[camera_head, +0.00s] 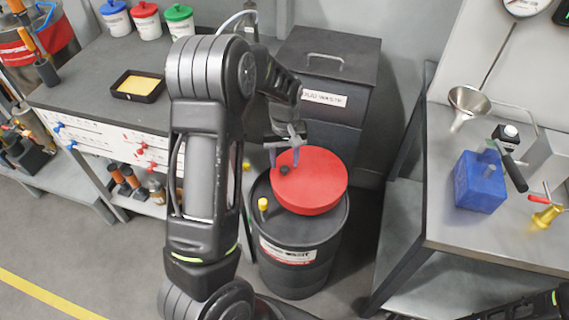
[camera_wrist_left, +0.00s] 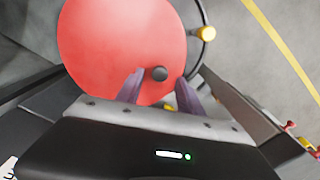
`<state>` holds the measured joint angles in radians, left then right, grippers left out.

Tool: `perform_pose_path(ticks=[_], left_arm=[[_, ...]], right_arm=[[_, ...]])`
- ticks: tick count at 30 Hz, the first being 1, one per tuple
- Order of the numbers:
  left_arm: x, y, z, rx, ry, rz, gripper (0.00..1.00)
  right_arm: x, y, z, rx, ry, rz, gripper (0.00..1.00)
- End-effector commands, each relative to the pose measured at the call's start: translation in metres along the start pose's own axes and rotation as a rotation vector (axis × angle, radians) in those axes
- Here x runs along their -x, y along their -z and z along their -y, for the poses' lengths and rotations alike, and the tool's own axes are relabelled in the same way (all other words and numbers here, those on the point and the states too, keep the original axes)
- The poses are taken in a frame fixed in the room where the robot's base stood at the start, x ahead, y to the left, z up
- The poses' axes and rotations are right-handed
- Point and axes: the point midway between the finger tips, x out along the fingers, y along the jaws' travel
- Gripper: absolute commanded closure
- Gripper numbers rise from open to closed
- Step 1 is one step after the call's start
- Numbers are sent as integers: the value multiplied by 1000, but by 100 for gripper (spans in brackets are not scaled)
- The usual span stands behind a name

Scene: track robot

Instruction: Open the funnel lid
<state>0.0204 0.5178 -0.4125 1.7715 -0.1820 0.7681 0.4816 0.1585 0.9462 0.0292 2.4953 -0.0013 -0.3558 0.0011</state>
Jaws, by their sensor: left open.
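The funnel lid (camera_head: 316,186) is a red round disc lying flat and shut on top of a dark drum (camera_head: 296,272). A small dark knob (camera_head: 284,170) stands near its edge. In the left wrist view the red lid (camera_wrist_left: 112,40) fills the upper left, with the knob (camera_wrist_left: 159,73) ahead. My left gripper (camera_head: 285,156) is open at the lid's edge. In the wrist view its two fingers (camera_wrist_left: 158,82) stand on either side of the knob, with gaps visible. Whether they touch it cannot be told. My right gripper is not in view.
A workbench on the left holds a black tray with a yellow pad (camera_head: 138,86) and lidded tubs (camera_head: 146,20). A dark bin (camera_head: 325,85) stands behind the drum. The right table holds a blue container (camera_head: 479,182) and a metal funnel (camera_head: 467,104). A yellow cap (camera_head: 263,204) sits on the drum rim.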

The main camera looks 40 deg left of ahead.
Motion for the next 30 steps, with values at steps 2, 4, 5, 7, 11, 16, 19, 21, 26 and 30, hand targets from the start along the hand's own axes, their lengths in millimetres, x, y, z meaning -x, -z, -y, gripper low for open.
perform_pose_path(ticks=[2, 4, 5, 7, 11, 16, 19, 21, 26, 30], left_arm=[[-12, 0, 0, 0, 1, 3, 55], [-18, 0, 0, 1, 1, 2, 55], [-21, 0, 0, 1, 0, 1, 55], [-24, 0, 0, 0, 0, 1, 55], [-26, 0, 0, 0, -1, 0, 55], [-25, 0, 0, 0, -1, 0, 58], [-25, 0, 0, 0, -1, 0, 66], [-25, 0, 0, 0, -1, 0, 72], [-25, 0, 0, 0, -1, 0, 85], [-25, 0, 0, 0, -1, 0, 96]], right_arm=[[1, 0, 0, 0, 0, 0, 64], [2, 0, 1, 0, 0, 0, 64], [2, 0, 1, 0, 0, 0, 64], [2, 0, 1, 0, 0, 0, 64], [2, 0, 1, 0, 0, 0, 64], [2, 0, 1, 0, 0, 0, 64], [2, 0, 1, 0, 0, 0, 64], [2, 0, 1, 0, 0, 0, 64], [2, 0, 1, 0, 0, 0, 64], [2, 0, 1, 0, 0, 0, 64]])
